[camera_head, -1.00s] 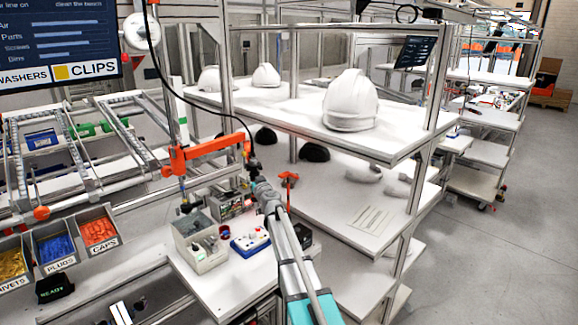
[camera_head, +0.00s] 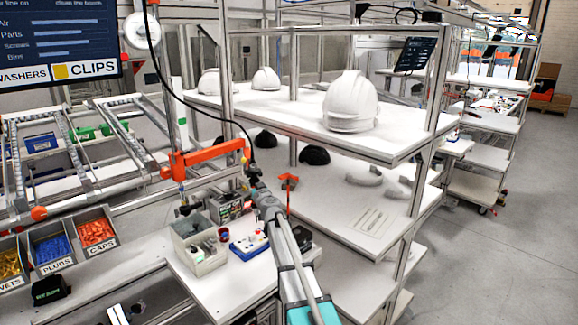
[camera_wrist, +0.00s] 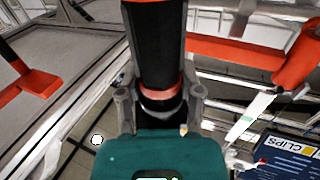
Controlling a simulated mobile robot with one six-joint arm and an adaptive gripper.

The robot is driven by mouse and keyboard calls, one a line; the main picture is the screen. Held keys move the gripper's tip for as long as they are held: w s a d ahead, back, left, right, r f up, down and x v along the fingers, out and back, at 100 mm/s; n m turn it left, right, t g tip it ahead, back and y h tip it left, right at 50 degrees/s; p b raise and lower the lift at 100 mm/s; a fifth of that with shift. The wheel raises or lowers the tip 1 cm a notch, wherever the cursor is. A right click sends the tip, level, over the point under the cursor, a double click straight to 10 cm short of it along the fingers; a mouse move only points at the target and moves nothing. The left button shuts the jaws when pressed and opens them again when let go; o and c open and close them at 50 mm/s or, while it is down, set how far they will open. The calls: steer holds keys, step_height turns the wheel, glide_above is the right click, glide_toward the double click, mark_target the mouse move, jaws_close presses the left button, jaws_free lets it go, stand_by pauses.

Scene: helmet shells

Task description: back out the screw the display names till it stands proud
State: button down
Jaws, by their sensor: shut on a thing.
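My gripper (camera_wrist: 160,100) is shut around a dark cylindrical tool (camera_wrist: 155,45) with an orange-red ring, seen close up in the wrist view. The tool's far end runs out of that view. In the head view my gripper (camera_head: 257,184) is raised above the bench, by the end of a black cable. A blue and white block (camera_head: 249,243) with small red and dark spots lies on the bench below. Its screws are too small to make out. A large display (camera_head: 62,40) at the upper left shows text, only partly legible. A small dark box (camera_head: 50,290) reads READY.
A grey divided bin (camera_head: 197,250) stands left of the block. An orange arm (camera_head: 205,157) crosses above the bench. Shelves with white helmet shells (camera_head: 351,102) stand behind and right. Bins of plugs and caps (camera_head: 96,232) are at the left.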

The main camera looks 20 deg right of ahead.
steer(key=shift+f+b, duration=0.8)
steer(key=shift+f, duration=0.15)
steer(key=shift+f+b, duration=1.6)
stand_by(2.9)
steer(key=shift+s+r, duration=0.15)
steer(key=shift+r, duration=0.05)
stand_by(0.7)
steer(key=shift+w+r+p, duration=0.2)
steer(key=shift+r+p, duration=0.6)
steer(key=shift+p, duration=0.2)
steer(key=shift+r+p, duration=2.1)
steer(key=shift+r, duration=0.1)
